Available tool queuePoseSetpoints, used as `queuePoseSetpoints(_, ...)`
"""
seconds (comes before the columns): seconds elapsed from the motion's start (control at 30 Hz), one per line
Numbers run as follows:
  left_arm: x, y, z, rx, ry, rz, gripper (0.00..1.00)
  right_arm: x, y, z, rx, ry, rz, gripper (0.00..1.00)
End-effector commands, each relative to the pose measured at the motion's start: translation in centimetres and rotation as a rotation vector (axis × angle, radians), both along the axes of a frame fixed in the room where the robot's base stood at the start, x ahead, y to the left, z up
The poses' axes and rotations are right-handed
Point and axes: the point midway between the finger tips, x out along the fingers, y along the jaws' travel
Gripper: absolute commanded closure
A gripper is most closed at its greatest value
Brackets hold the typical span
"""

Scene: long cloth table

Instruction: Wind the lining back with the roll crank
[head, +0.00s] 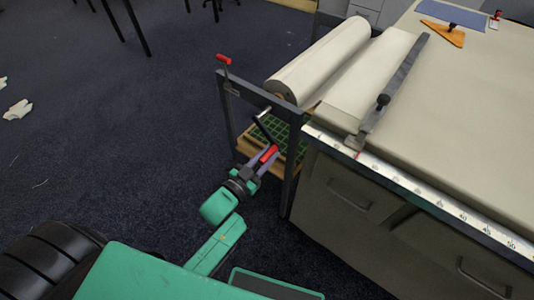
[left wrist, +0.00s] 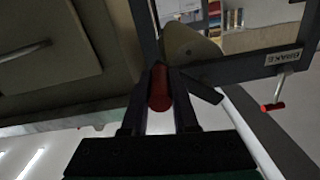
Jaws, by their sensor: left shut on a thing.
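The roll crank has a red handle (head: 269,153) and a metal arm running up to the end of the roll frame. My left gripper (head: 263,160) is shut on that handle. In the left wrist view the red handle (left wrist: 160,88) sits between the two fingers. The cream lining roll (head: 320,58) lies in a dark frame at the table's left end. A strip of lining (head: 372,75) extends from it onto the table, beside a dark bar with a black knob (head: 383,100). The roll's end also shows in the left wrist view (left wrist: 188,42). My right gripper is out of view.
A second red-handled lever (head: 224,59) is on the frame's left post; in the left wrist view it is beside a label reading BRAKE (left wrist: 283,58). A ruler (head: 400,180) edges the table. An orange triangle (head: 443,33) lies farther back.

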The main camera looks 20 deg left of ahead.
Motion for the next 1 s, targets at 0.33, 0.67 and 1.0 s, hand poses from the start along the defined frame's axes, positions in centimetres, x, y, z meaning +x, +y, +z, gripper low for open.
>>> queuePoseSetpoints(0.33,-0.5,-1.3,2.6,-0.206,0.085,-0.001,1.0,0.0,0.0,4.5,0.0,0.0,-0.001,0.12)
queuePoseSetpoints(0.67,-0.9,-2.2,5.6,-0.494,0.197,-0.001,1.0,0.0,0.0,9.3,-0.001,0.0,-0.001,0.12)
queuePoseSetpoints(1.0,-0.9,-2.3,8.1,-0.748,0.297,-0.002,1.0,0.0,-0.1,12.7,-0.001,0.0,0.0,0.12)
